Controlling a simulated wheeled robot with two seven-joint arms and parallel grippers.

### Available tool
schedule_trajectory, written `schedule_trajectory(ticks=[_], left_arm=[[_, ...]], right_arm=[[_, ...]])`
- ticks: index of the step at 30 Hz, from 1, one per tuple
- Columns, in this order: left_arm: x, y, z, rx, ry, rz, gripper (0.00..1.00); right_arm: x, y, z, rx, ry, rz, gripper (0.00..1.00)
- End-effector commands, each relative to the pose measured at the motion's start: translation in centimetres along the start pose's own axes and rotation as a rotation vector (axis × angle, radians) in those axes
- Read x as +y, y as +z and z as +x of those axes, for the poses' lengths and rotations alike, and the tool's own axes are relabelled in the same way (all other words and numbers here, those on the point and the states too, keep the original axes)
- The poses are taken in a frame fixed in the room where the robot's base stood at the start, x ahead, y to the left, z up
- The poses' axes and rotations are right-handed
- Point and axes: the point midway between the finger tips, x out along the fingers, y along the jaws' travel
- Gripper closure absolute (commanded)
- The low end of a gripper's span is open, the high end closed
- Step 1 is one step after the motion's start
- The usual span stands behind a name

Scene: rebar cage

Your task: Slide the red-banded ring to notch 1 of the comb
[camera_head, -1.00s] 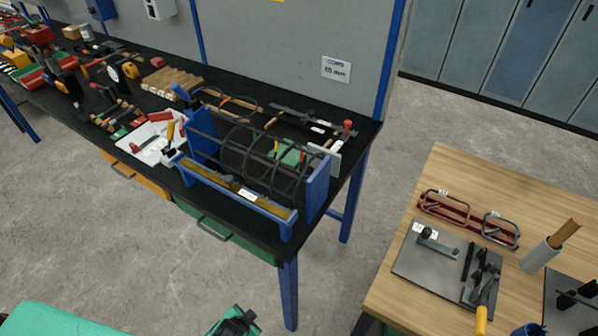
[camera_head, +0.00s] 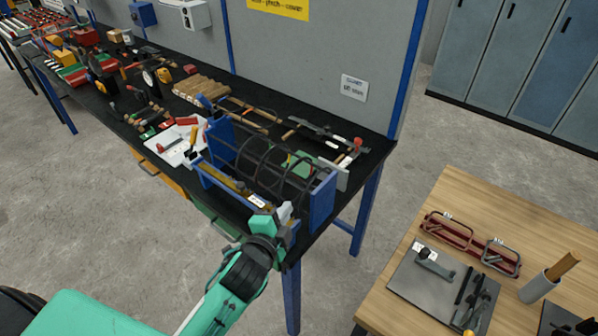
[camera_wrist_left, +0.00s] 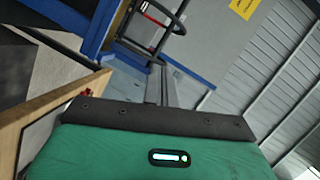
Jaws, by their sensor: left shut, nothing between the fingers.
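The rebar cage (camera_head: 262,160) has several dark rings on long bars and sits in a blue stand (camera_head: 321,200) on the black bench. A yellowish strip, seemingly the comb (camera_head: 228,184), runs along the stand's front; its notches are too small to tell apart. In the left wrist view, a dark ring (camera_wrist_left: 178,22) shows beside a red mark that may be the red band (camera_wrist_left: 152,19). In the head view I cannot tell which ring has it. My left gripper (camera_head: 284,212) is shut and empty at the stand's front right corner, its fingers (camera_wrist_left: 160,86) pointing toward the cage. My right gripper is not in view.
A white tray (camera_head: 172,150) and hand tools lie left of the stand. Wooden sticks (camera_head: 200,90) and clamps lie behind it. A wooden table (camera_head: 460,200) with a grey plate (camera_head: 412,278) stands at the right, across open floor.

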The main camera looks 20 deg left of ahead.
Motion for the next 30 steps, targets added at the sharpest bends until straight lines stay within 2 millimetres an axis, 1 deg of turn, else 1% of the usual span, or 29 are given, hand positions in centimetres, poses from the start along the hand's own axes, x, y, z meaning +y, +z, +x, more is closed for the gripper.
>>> schedule_trajectory(ticks=[1, 4, 8, 11, 14, 21, 26, 27, 30], left_arm=[[-0.6, -0.6, 0.5, 0.026, -0.032, 0.045, 1.00], [-1.4, -1.6, 1.1, 0.066, -0.082, 0.118, 1.00], [-1.9, -2.1, 1.6, 0.086, -0.107, 0.154, 1.00], [-2.1, -2.3, 2.6, 0.086, -0.108, 0.155, 1.00], [-2.4, -2.5, 4.2, 0.085, -0.107, 0.153, 1.00], [-2.9, -2.9, 8.8, 0.085, -0.106, 0.151, 1.00], [-3.1, -3.1, 11.5, 0.085, -0.105, 0.150, 1.00], [-3.2, -2.2, 11.5, 0.083, -0.102, 0.154, 1.00], [-3.4, -0.8, 11.9, 0.083, -0.103, 0.154, 1.00]], right_arm=[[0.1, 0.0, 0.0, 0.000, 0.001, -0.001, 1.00], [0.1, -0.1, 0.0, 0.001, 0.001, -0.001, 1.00], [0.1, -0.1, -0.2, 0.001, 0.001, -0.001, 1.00], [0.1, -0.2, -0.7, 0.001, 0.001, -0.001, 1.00], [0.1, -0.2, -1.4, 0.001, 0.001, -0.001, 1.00], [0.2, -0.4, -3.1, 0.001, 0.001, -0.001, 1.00], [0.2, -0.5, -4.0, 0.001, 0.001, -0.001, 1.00], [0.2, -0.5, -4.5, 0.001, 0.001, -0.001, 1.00], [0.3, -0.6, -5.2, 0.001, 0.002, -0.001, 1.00]])
